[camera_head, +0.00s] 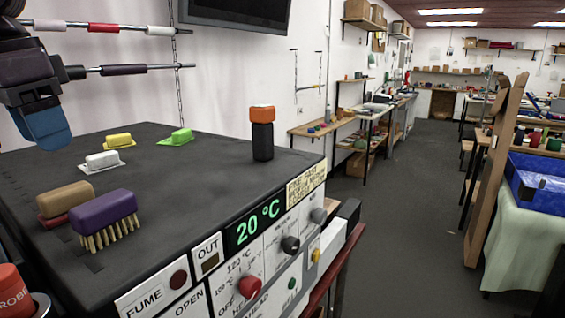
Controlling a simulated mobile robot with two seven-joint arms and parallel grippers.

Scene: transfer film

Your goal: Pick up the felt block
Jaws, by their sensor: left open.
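A tan block with a reddish layer beneath it, which looks like the felt block (65,201), lies on the left part of the dark machine top (200,190). A purple brush (104,211) with pale bristles lies just in front and to the right of it, partly overlapping it in view. My left gripper (42,130) is at the upper left, above and behind the block, with blue fingers pointing down. It is open, holds nothing visible, and is apart from the block. My right gripper is not in view.
White (102,160), yellow (119,140) and green (177,136) handled pieces lie further back on the top. A black post with an orange cap (262,132) stands near the right edge. Two horizontal rods with sleeves (123,69) run behind my gripper. A red cylinder (12,290) is front left.

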